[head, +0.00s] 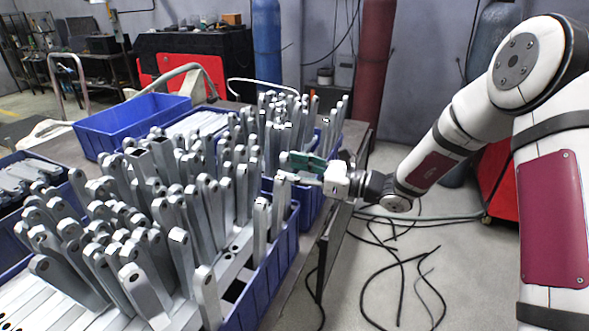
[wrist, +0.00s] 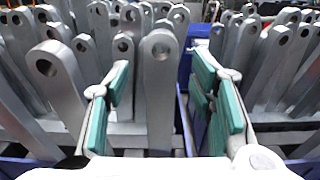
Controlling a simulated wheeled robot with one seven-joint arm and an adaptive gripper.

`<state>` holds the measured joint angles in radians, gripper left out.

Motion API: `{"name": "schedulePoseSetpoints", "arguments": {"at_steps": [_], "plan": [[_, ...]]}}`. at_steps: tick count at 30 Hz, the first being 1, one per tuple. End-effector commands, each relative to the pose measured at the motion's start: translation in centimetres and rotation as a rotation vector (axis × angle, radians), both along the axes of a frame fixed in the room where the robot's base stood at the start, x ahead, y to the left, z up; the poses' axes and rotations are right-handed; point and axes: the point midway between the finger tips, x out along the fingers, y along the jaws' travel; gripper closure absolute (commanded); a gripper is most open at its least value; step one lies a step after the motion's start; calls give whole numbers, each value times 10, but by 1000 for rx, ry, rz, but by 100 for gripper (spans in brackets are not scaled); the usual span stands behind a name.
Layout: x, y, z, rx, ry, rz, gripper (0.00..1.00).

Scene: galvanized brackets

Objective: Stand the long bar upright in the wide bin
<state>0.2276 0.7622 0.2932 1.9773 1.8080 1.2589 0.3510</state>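My gripper (head: 297,168) is at the right side of the packed bins in the head view, its green-padded fingers pointing left among the bar tops. In the wrist view my gripper (wrist: 160,80) is open, with one finger on each side of an upright grey bar (wrist: 159,95) with a round hole near its top. Gaps show between this bar and both pads. I cannot tell which of the many similar bars is the long bar. A large blue bin (head: 275,271), crowded with upright and leaning bars, fills the foreground; I cannot tell if it is the wide bin.
Another blue bin (head: 310,203) with bars stands behind the large one. A blue bin (head: 113,143) at the back left looks empty inside. A bin at the far left holds lying parts (head: 28,172). The table's edge (head: 328,240) is at the right; cables (head: 400,262) lie on the floor.

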Motion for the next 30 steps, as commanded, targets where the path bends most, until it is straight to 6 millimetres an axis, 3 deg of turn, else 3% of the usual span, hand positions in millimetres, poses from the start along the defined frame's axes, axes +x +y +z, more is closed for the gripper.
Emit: {"name": "schedulePoseSetpoints", "arguments": {"at_steps": [7, 21, 30], "plan": [[-3, -10, -1, -2, 2, -1, 50], [-33, -92, -1, -1, 1, -3, 50], [-41, -113, 0, 0, 0, 0, 50]]}}
